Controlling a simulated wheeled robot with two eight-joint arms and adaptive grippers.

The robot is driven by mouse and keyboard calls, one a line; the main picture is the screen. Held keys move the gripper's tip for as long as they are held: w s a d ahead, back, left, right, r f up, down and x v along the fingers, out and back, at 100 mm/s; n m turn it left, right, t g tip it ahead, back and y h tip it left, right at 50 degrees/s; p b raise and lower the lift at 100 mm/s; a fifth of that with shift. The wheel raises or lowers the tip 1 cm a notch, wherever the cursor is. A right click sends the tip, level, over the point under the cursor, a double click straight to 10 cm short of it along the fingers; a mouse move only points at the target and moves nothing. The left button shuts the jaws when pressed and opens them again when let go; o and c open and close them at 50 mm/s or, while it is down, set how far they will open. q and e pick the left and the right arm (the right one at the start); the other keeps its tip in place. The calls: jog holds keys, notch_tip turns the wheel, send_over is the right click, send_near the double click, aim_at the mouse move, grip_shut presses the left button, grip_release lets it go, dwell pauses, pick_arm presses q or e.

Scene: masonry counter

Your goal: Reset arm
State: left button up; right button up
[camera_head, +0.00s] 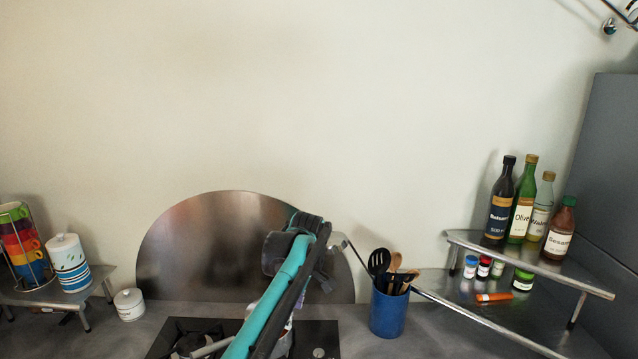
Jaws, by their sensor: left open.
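My left arm, teal and black, rises from the bottom edge in front of the hob. Its dark end with the left gripper (321,262) is in front of the round metal panel's right side. The jaws are small, dark and partly hidden by the arm, but the gripper reads as open, and I see nothing held in it. My right gripper is not in view.
A blue utensil pot (387,313) stands right of the arm. A metal shelf (590,283) at right carries several bottles, with small jars below. The black hob (322,338) is partly covered by my arm. At left are a mug rack (22,245), a striped canister (70,262) and a white jar (129,304).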

pick_arm(q)
jog(key=s+a+r+m+t+h+b, duration=0.1)
jog(key=s+a+r+m+t, duration=0.1)
jog(key=s+a+m, duration=0.5)
jog(key=s+a+f+m+t+b, duration=0.1)
jog(key=s+a+f+m+t, duration=0.1)
jog(key=s+f, duration=0.4)
jog(key=s+a+f+m+t+b, duration=0.1)
jog(key=s+f+m, duration=0.4)
jog(key=s, duration=1.1)
jog(key=shift+a+f+t+h, duration=0.4)
jog(key=shift+a+f+t, duration=0.1)
jog(key=shift+a+t, duration=0.15)
grip_shut()
